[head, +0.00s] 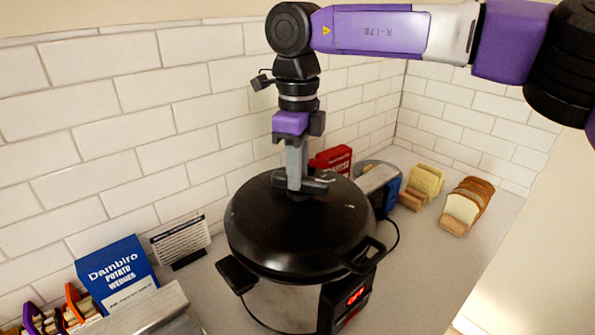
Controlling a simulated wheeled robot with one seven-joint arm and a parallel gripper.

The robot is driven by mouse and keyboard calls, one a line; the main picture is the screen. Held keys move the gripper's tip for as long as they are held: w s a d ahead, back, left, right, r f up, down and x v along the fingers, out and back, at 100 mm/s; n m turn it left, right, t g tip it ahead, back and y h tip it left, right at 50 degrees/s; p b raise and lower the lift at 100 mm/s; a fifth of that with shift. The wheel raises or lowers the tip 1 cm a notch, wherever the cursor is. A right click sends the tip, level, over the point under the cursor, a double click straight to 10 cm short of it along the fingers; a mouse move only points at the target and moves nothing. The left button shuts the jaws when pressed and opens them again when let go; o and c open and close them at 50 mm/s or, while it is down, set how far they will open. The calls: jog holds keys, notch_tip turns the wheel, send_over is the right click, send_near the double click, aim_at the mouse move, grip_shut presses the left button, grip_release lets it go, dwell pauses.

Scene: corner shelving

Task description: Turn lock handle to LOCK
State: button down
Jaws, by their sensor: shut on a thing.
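The cooker (287,303) is silver with a round black lid (258,228) and stands upright on the counter. A dark lock handle (316,184) sits on top of the lid. My gripper (296,180) points straight down over the lid's centre and is shut on this handle. The fingers partly hide the handle, and I cannot read any lock marking on the lid. A red lit display (356,295) on the cooker's front seems to read OFF.
A blue Dambiro potato wedges box (117,272) and a small sign (181,240) stand to the left. Tiled walls rise close behind. The counter at front right is clear.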

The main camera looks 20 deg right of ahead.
jog(key=c, duration=1.2)
grip_release()
jog(key=shift+c, duration=0.2)
jog(key=shift+r, duration=0.1)
notch_tip(320, 180, up, 8)
jog(key=shift+f+b, duration=0.15)
jog(key=shift+b, duration=0.55)
